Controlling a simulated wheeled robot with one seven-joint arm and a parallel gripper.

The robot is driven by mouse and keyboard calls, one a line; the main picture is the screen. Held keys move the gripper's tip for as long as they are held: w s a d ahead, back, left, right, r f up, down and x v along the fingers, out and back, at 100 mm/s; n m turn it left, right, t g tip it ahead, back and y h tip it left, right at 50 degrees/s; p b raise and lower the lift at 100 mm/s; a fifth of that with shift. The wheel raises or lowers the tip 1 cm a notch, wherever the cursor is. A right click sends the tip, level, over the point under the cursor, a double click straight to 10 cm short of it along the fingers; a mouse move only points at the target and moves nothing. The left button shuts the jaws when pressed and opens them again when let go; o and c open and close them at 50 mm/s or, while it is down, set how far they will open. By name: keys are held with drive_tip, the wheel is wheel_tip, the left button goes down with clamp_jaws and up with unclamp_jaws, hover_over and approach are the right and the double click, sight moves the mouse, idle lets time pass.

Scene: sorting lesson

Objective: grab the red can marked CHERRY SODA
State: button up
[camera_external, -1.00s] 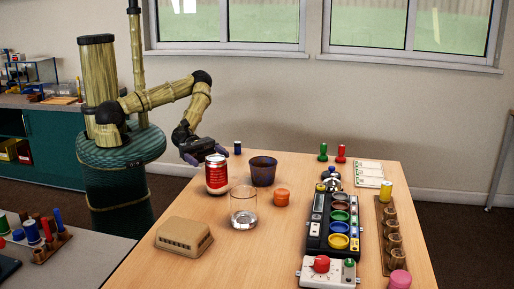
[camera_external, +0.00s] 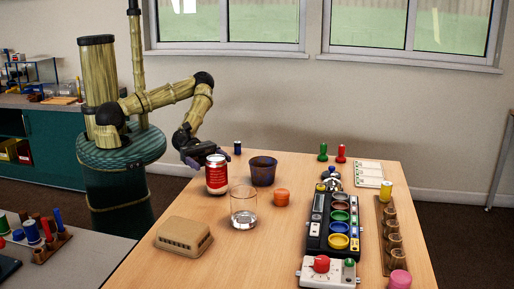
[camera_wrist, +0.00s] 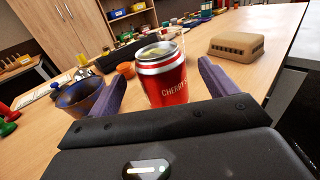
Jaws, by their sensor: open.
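The red can (camera_external: 216,175) with a silver top stands upright near the table's left edge. In the wrist view the red can (camera_wrist: 163,77) shows part of the lettering "CHERRY". My gripper (camera_external: 205,155) is low behind the can in the outside view, and its fingertips are partly hidden there. In the wrist view my gripper (camera_wrist: 162,82) is open, with one purple finger on each side of the can. Both fingers appear apart from the can.
A dark blue cup (camera_external: 262,172) and a clear glass (camera_external: 243,210) stand close to the can. A black tray of coloured discs (camera_external: 318,240) fills the right side.

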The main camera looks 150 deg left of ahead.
sight(222, 169)
drive_tip(key=w, duration=0.5)
drive_tip(key=shift+w+a, duration=0.15)
drive_tip(key=shift+w, duration=0.1)
drive_tip(key=c, duration=1.1)
drive_tip(key=shift+o, duration=0.2)
wheel_tip(222, 169, up, 10)
drive_tip(key=shift+r+p, duration=0.1)
drive_tip(key=shift+p, duration=1.1)
